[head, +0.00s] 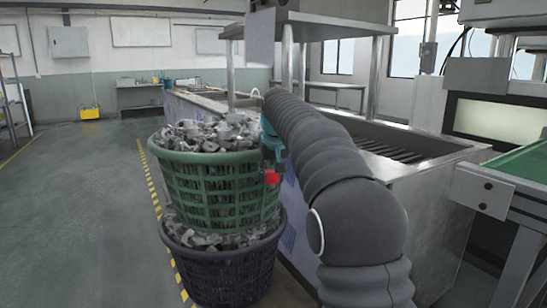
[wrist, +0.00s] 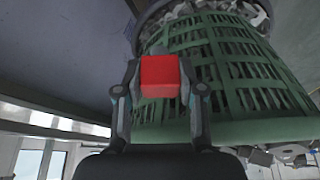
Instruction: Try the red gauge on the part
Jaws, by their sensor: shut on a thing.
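The red gauge (head: 272,178) shows as a small red block in front of the green basket's right side. It also shows in the wrist view as a red block (wrist: 160,77) between the two fingers. My gripper (wrist: 159,84) is shut on it. In the head view my gripper (head: 272,155) is partly hidden by my dark arm. Many grey metal parts (head: 207,132) are heaped in the green basket. I cannot tell which one is the part to gauge. The gauge is beside the basket wall, below its rim; I cannot tell whether it touches.
The green basket (head: 215,190) stands on a dark basket (head: 222,275), also full of metal parts. A steel tank (head: 425,195) stands right of them. A green-topped table (head: 525,165) is at far right. The floor (head: 75,200) at left is clear.

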